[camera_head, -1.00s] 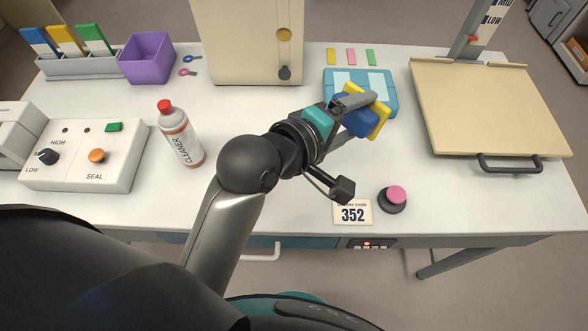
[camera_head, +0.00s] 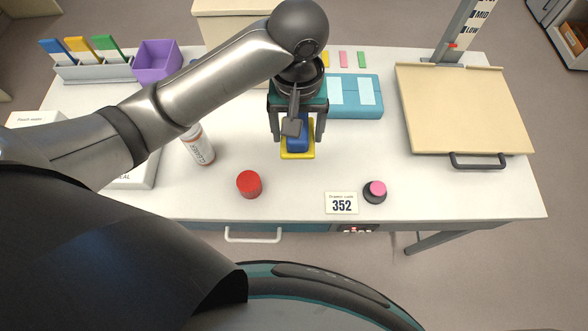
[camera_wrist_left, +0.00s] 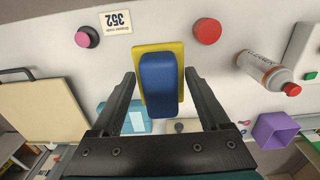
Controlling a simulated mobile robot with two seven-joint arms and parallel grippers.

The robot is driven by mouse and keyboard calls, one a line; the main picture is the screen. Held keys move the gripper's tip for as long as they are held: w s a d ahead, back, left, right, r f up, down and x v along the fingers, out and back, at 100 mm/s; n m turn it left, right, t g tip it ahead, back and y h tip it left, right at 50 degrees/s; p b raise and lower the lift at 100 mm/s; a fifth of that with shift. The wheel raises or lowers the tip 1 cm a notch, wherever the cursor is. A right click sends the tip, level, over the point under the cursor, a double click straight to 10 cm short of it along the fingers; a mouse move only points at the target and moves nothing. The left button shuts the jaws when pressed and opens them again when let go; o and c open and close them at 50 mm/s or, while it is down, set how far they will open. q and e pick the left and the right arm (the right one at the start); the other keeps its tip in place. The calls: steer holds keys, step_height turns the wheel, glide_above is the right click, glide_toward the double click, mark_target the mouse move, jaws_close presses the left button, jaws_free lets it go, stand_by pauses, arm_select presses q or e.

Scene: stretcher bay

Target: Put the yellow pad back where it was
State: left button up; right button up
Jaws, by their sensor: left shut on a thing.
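The yellow pad (camera_head: 297,156) with a blue block (camera_head: 297,138) on top is at the middle of the white table, left of the teal tray (camera_head: 371,108). My left gripper (camera_head: 297,135) points down over it, one finger on each side. In the left wrist view the yellow pad (camera_wrist_left: 173,47) and blue block (camera_wrist_left: 159,85) lie between the fingertips of my left gripper (camera_wrist_left: 160,72), which is shut on the pad. Whether the pad touches the table is unclear. My right gripper is not in view.
A red round object (camera_head: 249,184) and a cleaner bottle (camera_head: 200,148) stand nearby on the left. A 352 card (camera_head: 341,203) and a pink-topped button (camera_head: 376,191) are at the front. A beige board (camera_head: 465,110) lies right. Table between pad and card is clear.

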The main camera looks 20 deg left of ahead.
arm_select(q)
steer(key=shift+a+f, duration=0.15)
steer(key=shift+a, duration=0.15)
step_height(320, 180, down, 20)
steer(key=b, duration=0.3)
steer(key=shift+r+b, duration=0.25)
steer(key=shift+b, duration=0.05)
steer(key=o, duration=1)
steer(key=shift+o, duration=0.2)
step_height(320, 180, up, 12)
steer(key=p, duration=0.2)
